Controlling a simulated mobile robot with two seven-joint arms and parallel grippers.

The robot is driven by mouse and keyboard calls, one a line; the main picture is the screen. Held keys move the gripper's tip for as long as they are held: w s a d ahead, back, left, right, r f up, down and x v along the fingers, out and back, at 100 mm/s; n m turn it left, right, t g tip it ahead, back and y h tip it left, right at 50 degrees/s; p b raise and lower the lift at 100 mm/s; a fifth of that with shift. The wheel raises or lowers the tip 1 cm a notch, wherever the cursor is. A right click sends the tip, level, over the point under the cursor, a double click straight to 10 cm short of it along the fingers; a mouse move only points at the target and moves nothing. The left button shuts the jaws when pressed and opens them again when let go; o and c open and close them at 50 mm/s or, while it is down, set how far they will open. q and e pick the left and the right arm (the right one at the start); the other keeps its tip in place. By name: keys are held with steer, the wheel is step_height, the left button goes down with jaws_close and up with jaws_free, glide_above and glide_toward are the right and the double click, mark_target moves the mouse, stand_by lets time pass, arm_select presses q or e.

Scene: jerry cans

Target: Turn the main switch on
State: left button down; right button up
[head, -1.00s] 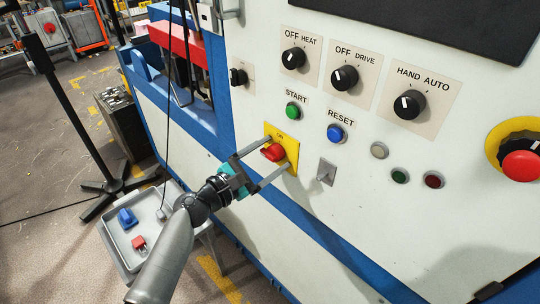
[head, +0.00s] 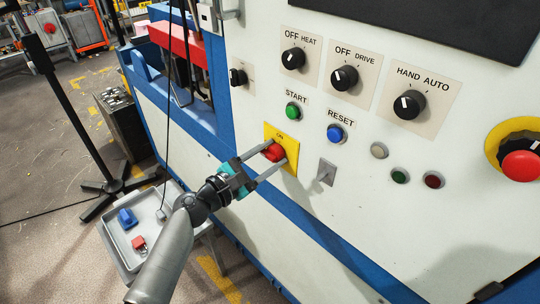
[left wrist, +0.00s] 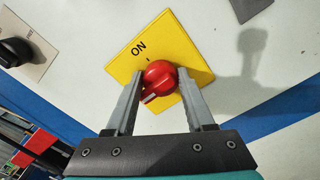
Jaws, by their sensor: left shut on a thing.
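The main switch is a red rotary knob (head: 273,152) on a yellow plate (head: 291,154) marked ON, low on the white panel. It also shows in the left wrist view (left wrist: 160,77), where its pale pointer line lies toward the lower left, away from the ON word. My left gripper (head: 271,157) reaches in from the left and is shut on the red knob, one finger on each side. In the left wrist view the two fingers (left wrist: 158,88) flank the knob. My right gripper is not in view.
Above the switch are a green START button (head: 293,111), a blue RESET button (head: 337,133) and several black selector knobs. A small metal key switch (head: 326,172) sits right of the yellow plate. A red emergency stop (head: 521,166) is far right. A grey tray (head: 176,248) stands below left.

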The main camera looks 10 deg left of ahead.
arm_select(q)
steer(key=shift+s+f+m+b, duration=0.1)
steer(key=shift+f+m+b, duration=0.3)
steer(key=shift+m, duration=0.1)
stand_by(0.4)
steer(key=m+b, duration=0.2)
steer(key=shift+f+m, duration=0.1)
steer(key=shift+m, duration=0.3)
steer(key=m+b, duration=0.3)
steer(key=m, duration=0.1)
steer(key=m+b, duration=0.3)
steer(key=m, duration=0.2)
steer(key=shift+m, duration=0.4)
steer(key=m, duration=0.2)
steer(key=m+b, duration=0.1)
steer(key=m, duration=0.1)
steer(key=shift+a+r, duration=0.1)
steer(key=shift+r, duration=0.2)
steer(key=shift+b, duration=0.3)
steer(key=shift+r+m, duration=0.1)
steer(key=shift+m, duration=0.2)
